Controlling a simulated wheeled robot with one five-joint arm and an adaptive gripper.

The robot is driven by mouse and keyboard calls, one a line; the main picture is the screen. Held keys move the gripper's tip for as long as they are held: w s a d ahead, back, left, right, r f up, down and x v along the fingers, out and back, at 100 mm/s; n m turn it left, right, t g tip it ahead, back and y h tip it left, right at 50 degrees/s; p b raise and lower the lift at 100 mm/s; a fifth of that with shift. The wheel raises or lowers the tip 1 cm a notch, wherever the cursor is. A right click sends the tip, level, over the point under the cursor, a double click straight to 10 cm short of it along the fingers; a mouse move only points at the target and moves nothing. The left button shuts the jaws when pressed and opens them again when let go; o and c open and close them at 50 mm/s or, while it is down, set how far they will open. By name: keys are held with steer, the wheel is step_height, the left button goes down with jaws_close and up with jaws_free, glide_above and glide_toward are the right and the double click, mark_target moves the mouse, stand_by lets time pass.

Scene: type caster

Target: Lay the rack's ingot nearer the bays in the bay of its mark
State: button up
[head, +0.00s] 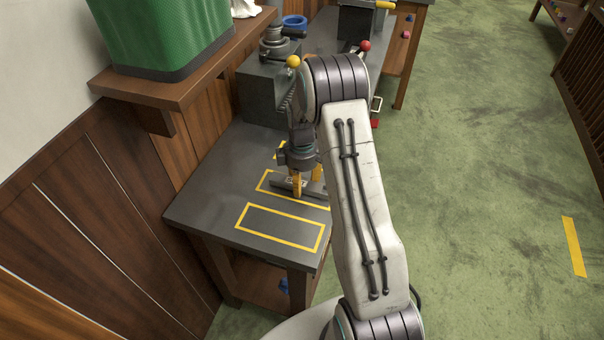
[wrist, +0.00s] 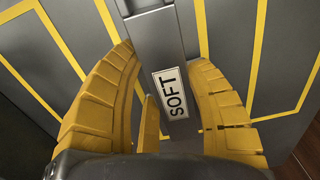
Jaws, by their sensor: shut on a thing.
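A grey ingot (head: 314,188) with a white label reading SOFT lies low over the middle yellow-outlined bay on the dark bench top. It also shows in the wrist view (wrist: 155,42), running between the fingers. My gripper (head: 298,188) points down with its yellow fingers shut on the ingot; the fingers flank it in the wrist view (wrist: 166,105). I cannot tell whether the ingot touches the bench. The near bay (head: 280,227) is empty. A further bay (head: 279,151) shows only partly behind my gripper. No bay marks are readable, and I cannot make out the rack.
A dark machine block (head: 265,92) with a yellow knob stands at the bench's back. A green bin (head: 165,35) sits on a wooden shelf at the left. A red-knobbed lever (head: 364,47) is behind my arm. The green floor (head: 490,170) at the right is open.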

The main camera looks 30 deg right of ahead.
mark_target(302, 180)
steer(key=shift+w, duration=0.1)
stand_by(0.3)
steer(key=o, duration=1.3)
steer(key=shift+f, duration=0.15)
steer(key=shift+c, duration=0.2)
steer(key=s+a+r+m+b, duration=0.1)
steer(key=s+r, duration=0.1)
steer(key=r, duration=0.7)
steer(key=s+a+r+m+b, duration=0.1)
steer(key=s+a+r+b, duration=0.1)
steer(key=r, duration=0.6)
steer(key=s+a+r+m+t, duration=0.1)
steer(key=s+a+m, duration=0.2)
steer(key=s, duration=0.8)
steer(key=s+a+r+m+t, duration=0.2)
steer(key=s+a+m, duration=0.2)
steer(key=s, duration=0.7)
steer(key=shift+s+r, duration=0.25)
steer(key=shift+r, duration=0.05)
